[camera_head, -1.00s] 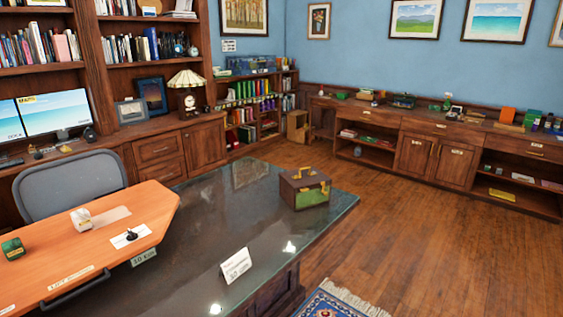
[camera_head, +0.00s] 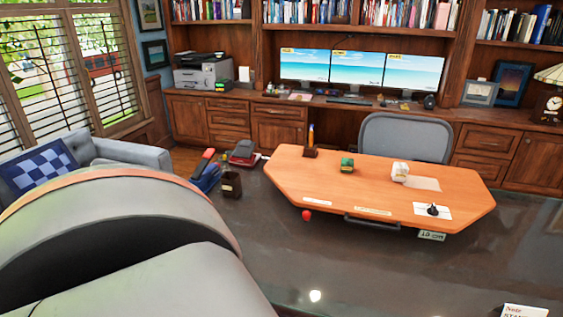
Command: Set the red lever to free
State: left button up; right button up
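A small red knob (camera_head: 306,215), which looks like the end of the red lever, shows just below the front left edge of the orange wooden board (camera_head: 330,178). The rest of the lever is hidden under the board, so its setting cannot be told. A white label (camera_head: 317,202) lies on the board just above the knob; its text is too small to read. A dark handle bar (camera_head: 371,222) runs along the board's front edge. Neither gripper is in view. A large pale arm link of mine fills the lower left and hides part of the desk.
The board lies on a dark glossy desk (camera_head: 400,265), whose front part is largely clear. A grey chair (camera_head: 405,137) is behind.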

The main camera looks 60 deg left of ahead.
aim_at(306, 213)
jog(key=u, duration=1.6)
